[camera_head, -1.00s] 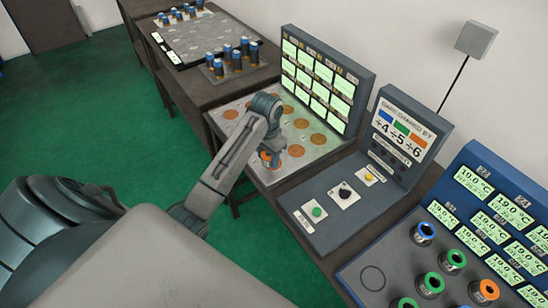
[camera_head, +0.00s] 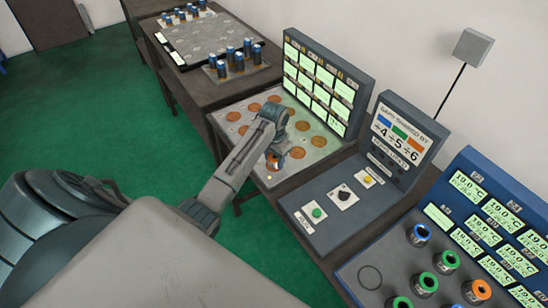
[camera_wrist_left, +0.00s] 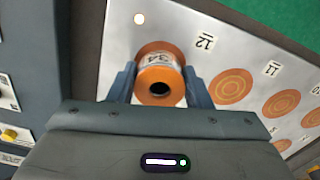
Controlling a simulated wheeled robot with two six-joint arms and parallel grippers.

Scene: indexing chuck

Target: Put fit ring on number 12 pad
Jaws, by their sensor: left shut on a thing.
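My left gripper (camera_wrist_left: 160,86) is shut on an orange ring (camera_wrist_left: 158,80) with a dark centre hole and a white band reading 34. The ring is upright between the two fingers beside the "12" label (camera_wrist_left: 204,42). In the head view my left gripper (camera_head: 273,154) and the ring (camera_head: 272,163) are at the near end of the pad plate (camera_head: 228,131). My right gripper is not in view.
Other orange pads, such as pad 11 (camera_wrist_left: 231,86), lie empty in a row. A display panel (camera_head: 322,85) stands behind the plate. A control console (camera_head: 335,215) is to the right, then a blue rack (camera_head: 385,255) of coloured rings. Blue-topped cylinders (camera_head: 237,57) stand farther back.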

